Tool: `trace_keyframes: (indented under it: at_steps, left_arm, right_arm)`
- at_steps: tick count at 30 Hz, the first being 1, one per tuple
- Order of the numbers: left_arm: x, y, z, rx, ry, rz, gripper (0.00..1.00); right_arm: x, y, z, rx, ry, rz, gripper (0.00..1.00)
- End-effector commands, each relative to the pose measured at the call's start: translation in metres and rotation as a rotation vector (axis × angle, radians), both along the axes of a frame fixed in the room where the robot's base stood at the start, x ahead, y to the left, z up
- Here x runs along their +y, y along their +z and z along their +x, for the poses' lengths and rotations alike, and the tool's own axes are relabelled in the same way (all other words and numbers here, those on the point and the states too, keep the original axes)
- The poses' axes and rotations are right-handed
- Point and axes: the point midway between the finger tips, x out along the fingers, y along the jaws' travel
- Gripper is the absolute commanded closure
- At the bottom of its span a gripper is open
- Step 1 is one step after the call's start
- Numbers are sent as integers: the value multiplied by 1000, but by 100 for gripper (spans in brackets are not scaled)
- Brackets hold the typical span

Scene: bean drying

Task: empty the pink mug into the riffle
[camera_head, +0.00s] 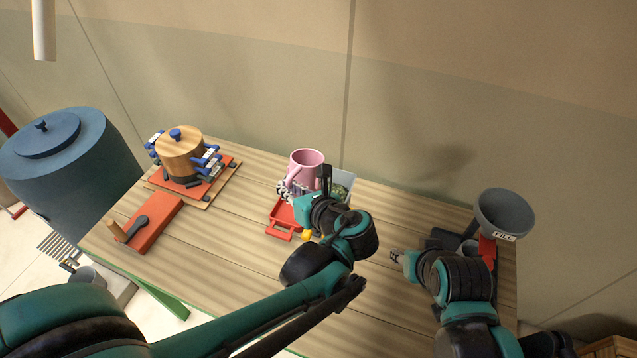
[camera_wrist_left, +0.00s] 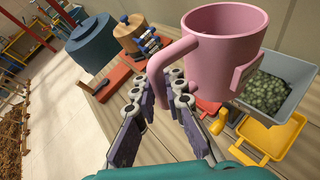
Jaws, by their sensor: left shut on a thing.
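The pink mug (camera_head: 306,166) is roughly upright above the table near its back edge. My left gripper (camera_head: 287,190) is shut on its handle; the wrist view shows the fingers (camera_wrist_left: 178,92) at the handle (camera_wrist_left: 165,68). The mug's bottom inside is hidden. The riffle stands below and beside the mug, with a grey hopper (camera_wrist_left: 285,110) holding green beans, a yellow tray (camera_wrist_left: 268,138) and a red tray (camera_head: 280,228). My left arm hides part of it in the head view. My right gripper (camera_head: 397,257) is over the table at right, its jaws too small to judge.
A wooden pot (camera_head: 180,154) with blue clamps stands at the back left, with a red block (camera_head: 152,226) in front. A grey funnel (camera_head: 505,210) marked FILL stands at the right. A blue barrel (camera_head: 72,165) stands left of the table. Bare wood lies around the front middle.

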Motion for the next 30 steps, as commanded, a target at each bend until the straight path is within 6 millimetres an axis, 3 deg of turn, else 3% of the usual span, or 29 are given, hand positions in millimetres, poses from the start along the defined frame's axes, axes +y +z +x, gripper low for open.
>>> trace_keyframes:
  at_steps: [4,14,25,30]
  left_arm:
    - [0,-2,0,-10,0,-3,100]
    - [-2,-29,5,-190,-1,-82,100]
    - [-2,-26,5,-211,0,-92,100]
    - [-4,-17,-7,-210,-3,-93,100]
  right_arm:
    - [0,-3,0,0,0,0,60]
    - [0,-45,0,0,0,0,60]
    - [0,-43,0,0,0,0,60]
    - [0,-33,0,0,0,0,60]
